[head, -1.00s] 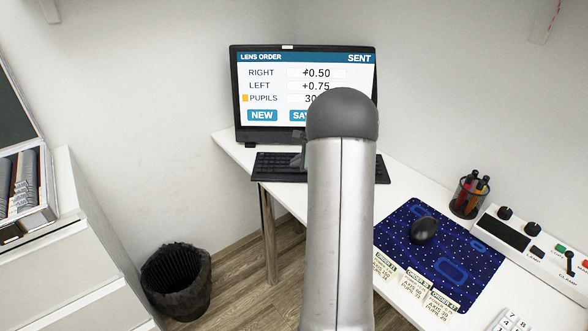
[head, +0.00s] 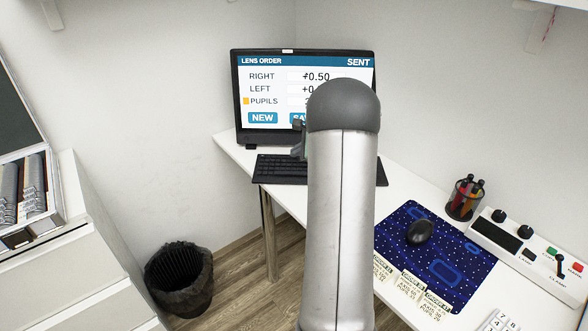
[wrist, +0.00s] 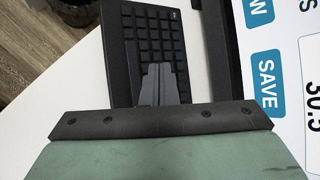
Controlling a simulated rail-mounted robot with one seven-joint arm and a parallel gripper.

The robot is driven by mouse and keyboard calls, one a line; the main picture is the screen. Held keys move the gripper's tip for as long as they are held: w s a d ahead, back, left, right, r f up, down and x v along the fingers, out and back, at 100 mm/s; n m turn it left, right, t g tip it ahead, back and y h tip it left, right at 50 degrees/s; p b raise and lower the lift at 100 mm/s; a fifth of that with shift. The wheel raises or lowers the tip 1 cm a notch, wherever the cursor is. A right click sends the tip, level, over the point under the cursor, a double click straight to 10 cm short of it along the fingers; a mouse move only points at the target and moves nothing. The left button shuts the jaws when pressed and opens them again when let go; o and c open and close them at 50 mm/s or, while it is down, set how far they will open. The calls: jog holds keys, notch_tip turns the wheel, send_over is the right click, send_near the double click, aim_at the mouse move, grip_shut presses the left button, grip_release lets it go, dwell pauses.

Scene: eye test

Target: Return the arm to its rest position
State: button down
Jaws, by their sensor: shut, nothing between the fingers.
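My arm (head: 340,220) rises through the middle of the head view and hides part of the monitor and desk. A small part of my gripper (head: 299,138) shows left of the arm, in front of the monitor's lower edge. In the wrist view my gripper (wrist: 158,85) is shut and empty, with the keyboard (wrist: 150,40) behind its fingers. The monitor (head: 270,95) shows "LENS ORDER" and "SENT", and its "SAVE" button shows large at the right of the wrist view (wrist: 268,83).
The white desk (head: 235,150) carries the keyboard (head: 275,168), a blue mat (head: 465,290) with a mouse (head: 419,231), a pen cup (head: 464,200) and a control box (head: 520,250). A bin (head: 180,280) stands on the floor, left of the desk. A white cabinet (head: 75,265) is at far left.

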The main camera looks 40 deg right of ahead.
dwell(0.8)
jog(key=s+a+r+n+g+y+p, duration=0.1)
jog(key=s+a+r+n+g, duration=0.2)
jog(key=a, duration=0.6)
jog(key=s+a+r+n+p, duration=0.1)
jog(key=s+a+r+n, duration=0.25)
jog(key=a, duration=0.45)
jog(key=s+a+r+n+g+y+p, duration=0.1)
jog(key=s+a+r+n+g+p, duration=0.1)
jog(key=a+n, duration=0.5)
jog(key=s+a+r+n+g+h+p, duration=0.1)
jog(key=s+a+n, duration=0.4)
jog(key=s, duration=0.6)
jog(key=s+a+n+g+h+p, duration=0.2)
jog(key=s+a+n, duration=0.4)
jog(key=s, duration=0.6)
jog(key=shift+a+r+g+h, duration=0.3)
jog(key=shift+a+r+h, duration=0.1)
jog(key=shift+a, duration=0.7)
